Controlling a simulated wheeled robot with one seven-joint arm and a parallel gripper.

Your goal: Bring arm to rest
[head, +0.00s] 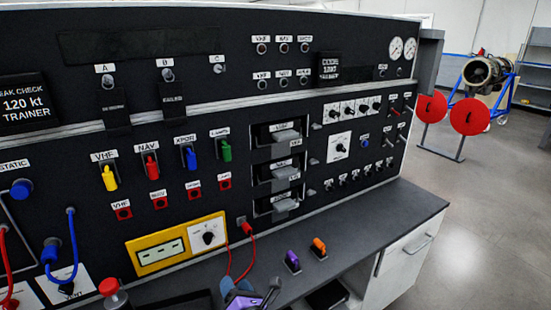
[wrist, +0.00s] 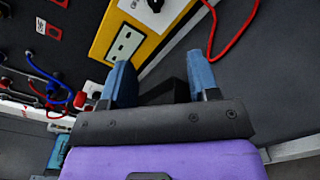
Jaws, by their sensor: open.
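My gripper (wrist: 158,72) shows in the wrist view with its two blue fingers apart and nothing held between them. In the head view only part of my gripper (head: 240,293) shows at the bottom edge, in front of the console (head: 240,195). The wrist view shows the fingers pointing toward the yellow-framed panel (wrist: 118,45) and the dark worktop (wrist: 265,75). The same yellow panel (head: 150,256) shows in the head view, left of my gripper. I cannot tell the exact gap between fingers and console.
A red cable (head: 230,262) hangs close to my gripper. A purple plug (head: 292,261) and an orange plug (head: 319,247) stand on the worktop (head: 395,212). A red knob (head: 112,292) and blue cable (head: 72,240) are at left. Open floor (head: 480,220) lies right.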

